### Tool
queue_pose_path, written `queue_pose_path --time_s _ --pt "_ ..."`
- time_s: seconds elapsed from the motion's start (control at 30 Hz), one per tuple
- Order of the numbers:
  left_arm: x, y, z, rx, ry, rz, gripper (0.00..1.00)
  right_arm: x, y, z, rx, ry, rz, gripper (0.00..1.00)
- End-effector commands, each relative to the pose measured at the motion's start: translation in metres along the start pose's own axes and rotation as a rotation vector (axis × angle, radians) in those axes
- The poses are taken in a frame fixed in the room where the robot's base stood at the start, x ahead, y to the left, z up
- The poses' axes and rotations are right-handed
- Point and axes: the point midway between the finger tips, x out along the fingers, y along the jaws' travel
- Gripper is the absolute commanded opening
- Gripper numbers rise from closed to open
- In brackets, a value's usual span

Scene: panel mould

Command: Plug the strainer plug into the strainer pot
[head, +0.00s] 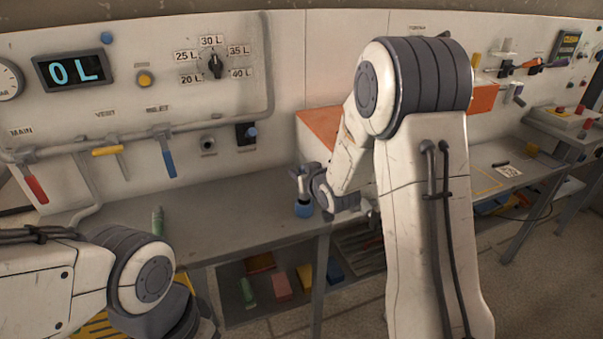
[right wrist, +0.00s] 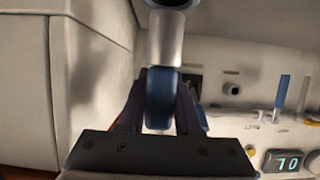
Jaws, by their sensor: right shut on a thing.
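My right gripper (head: 308,184) is over the front part of the bench, in front of the orange panel. It is shut on the strainer plug (right wrist: 160,100). In the right wrist view the plug's blue part is between the fingers, and a silver cylinder runs on past the fingertips to a dark end at the top edge. In the head view a blue piece (head: 304,209) shows just below the gripper; I cannot tell if it belongs to the plug. A grey round fitting (head: 208,144) on the wall may be the strainer pot; I cannot tell. My left gripper is out of view.
The grey bench (head: 235,205) is largely clear, with a green object (head: 158,219) at its left. Pipes with red, yellow and blue levers (head: 168,163) run along the wall. A shelf below (head: 285,310) holds coloured blocks. The display (head: 72,70) reads 0 L.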

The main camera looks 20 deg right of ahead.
Motion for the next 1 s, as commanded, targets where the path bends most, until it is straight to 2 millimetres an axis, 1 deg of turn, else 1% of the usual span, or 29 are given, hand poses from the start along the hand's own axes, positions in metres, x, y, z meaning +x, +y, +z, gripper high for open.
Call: queue_pose_path --time_s 1.0 --pt "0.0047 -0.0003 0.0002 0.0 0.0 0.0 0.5 0.0 0.0 -0.0002 0.0 0.0 0.0 0.0"
